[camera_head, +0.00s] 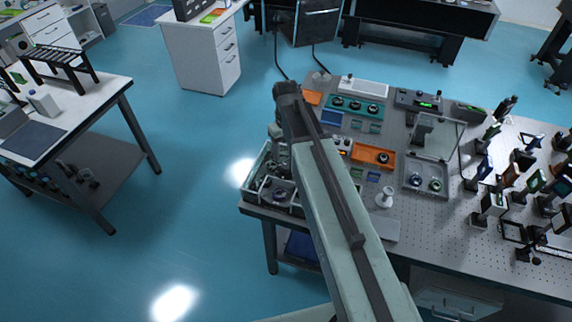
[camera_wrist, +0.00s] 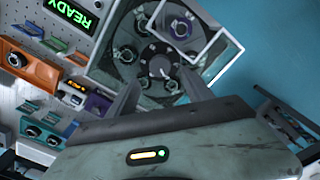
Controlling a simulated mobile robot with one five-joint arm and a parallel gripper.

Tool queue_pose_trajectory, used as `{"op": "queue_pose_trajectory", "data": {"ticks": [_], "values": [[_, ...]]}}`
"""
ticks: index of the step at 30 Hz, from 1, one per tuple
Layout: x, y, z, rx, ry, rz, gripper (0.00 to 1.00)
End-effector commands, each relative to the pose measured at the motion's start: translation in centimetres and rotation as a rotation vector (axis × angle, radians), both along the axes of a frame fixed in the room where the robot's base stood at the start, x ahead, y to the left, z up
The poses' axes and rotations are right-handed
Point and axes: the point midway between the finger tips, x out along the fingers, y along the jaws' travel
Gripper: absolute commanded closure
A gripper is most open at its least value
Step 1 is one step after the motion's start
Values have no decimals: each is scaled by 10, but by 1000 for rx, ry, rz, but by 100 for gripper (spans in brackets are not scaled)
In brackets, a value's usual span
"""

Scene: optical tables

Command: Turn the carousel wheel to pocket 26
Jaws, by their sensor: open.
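The carousel wheel (camera_wrist: 150,55) is a dark grey disc in the wrist view, with several round pockets around a central hub (camera_wrist: 158,68). Some pockets hold round optics, one of them purple-blue (camera_wrist: 181,28). I cannot read any pocket number. My gripper (camera_wrist: 160,80) is open, its two dark fingers apart on either side of the hub in the picture. I cannot tell whether they touch the wheel. In the head view a framed unit (camera_head: 270,188) at the table's left corner appears to be the carousel, partly behind my arm.
A green READY display (camera_wrist: 70,12) is at upper left in the wrist view. An orange module (camera_wrist: 28,68) and a teal module (camera_wrist: 45,128) sit left of the wheel. A pale square frame (camera_wrist: 213,48) overlaps the wheel's upper right. Many mounted optics (camera_head: 495,200) crowd the table's right.

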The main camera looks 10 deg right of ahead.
Motion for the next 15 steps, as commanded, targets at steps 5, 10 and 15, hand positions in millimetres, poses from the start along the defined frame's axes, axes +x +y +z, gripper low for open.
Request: {"op": "queue_pose_trajectory", "data": {"ticks": [5,10,15], "values": [[0,0,-34,0,0,-1,41],[0,0,-64,0,0,-1,41],[0,0,-74,0,0,-1,41]]}}
